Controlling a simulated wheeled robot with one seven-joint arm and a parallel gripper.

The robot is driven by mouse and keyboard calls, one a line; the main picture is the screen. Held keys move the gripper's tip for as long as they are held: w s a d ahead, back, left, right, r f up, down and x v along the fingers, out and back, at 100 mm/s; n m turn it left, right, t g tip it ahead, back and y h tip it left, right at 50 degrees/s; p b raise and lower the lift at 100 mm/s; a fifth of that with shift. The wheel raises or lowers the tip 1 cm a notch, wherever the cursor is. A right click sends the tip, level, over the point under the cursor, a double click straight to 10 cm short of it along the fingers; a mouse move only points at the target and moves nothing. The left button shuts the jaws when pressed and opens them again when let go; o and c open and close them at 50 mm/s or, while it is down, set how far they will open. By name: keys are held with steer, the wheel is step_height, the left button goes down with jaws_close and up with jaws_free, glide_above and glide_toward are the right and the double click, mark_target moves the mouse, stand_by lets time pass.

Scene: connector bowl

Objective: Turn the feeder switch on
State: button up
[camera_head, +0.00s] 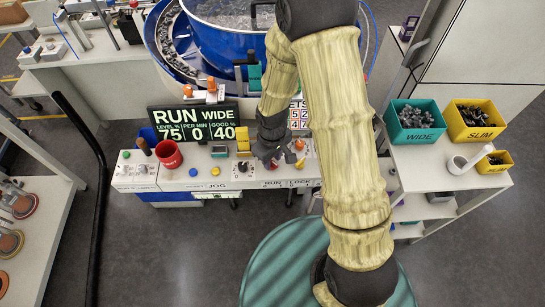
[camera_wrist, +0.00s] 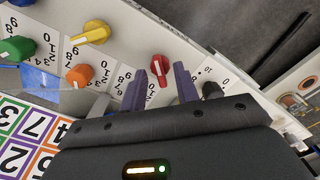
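My gripper (camera_wrist: 158,72) is open, with its two dark purple fingers apart. In the wrist view a red knob (camera_wrist: 161,68) with a white pointer line shows between the fingertips; I cannot tell whether the fingers reach down around it. A black knob or switch (camera_wrist: 211,90) sits just right of the right finger, near 0 and 1 marks. In the head view my gripper (camera_head: 268,155) hangs over the front control panel, partly hiding it. The black knob (camera_head: 243,167) shows left of it. No readable label marks which one is the feeder switch.
Yellow (camera_wrist: 95,32), green (camera_wrist: 15,48) and orange (camera_wrist: 78,75) knobs are left of the fingers in the wrist view. The RUN WIDE display (camera_head: 195,122), a red cup (camera_head: 169,154) and the blue bowl (camera_head: 215,40) surround the panel. Bins (camera_head: 416,122) stand at right.

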mark_target(272, 161)
steer(key=shift+r, duration=0.1)
step_height(272, 161, up, 17)
stand_by(0.7)
steer(key=shift+r, duration=0.1)
steer(key=s+d+m+t, duration=0.2)
steer(key=s+d+m, duration=0.5)
steer(key=d, duration=0.4)
steer(key=shift+d+m+t, duration=0.3)
steer(key=shift+d+m, duration=0.05)
steer(key=shift+m, duration=0.35)
